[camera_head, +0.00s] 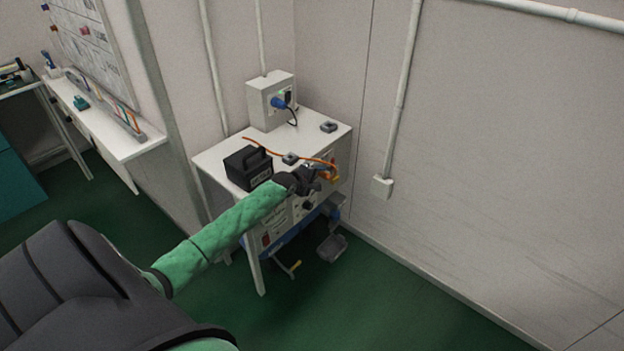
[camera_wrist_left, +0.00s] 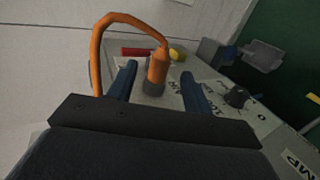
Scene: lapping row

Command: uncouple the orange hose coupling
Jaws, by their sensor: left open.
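The orange hose coupling (camera_wrist_left: 157,68) is an orange cylinder on a grey fitting on the panel face. Its orange hose (camera_wrist_left: 97,58) loops up and round to the left. My left gripper (camera_wrist_left: 158,76) is open, with one blue finger on each side of the coupling; I cannot tell if either touches it. In the head view the left gripper (camera_head: 319,170) is at the front of the white cabinet (camera_head: 222,152), and the orange hose (camera_head: 315,160) runs across the cabinet top. The gripper partly hides the panel there. My right gripper is not in view.
A black box with a handle (camera_head: 247,169) stands on the cabinet top, left of my gripper. A black knob (camera_wrist_left: 237,97) sits on the panel right of the fingers. Red (camera_wrist_left: 137,52) and yellow (camera_wrist_left: 177,54) parts lie just beyond the coupling.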

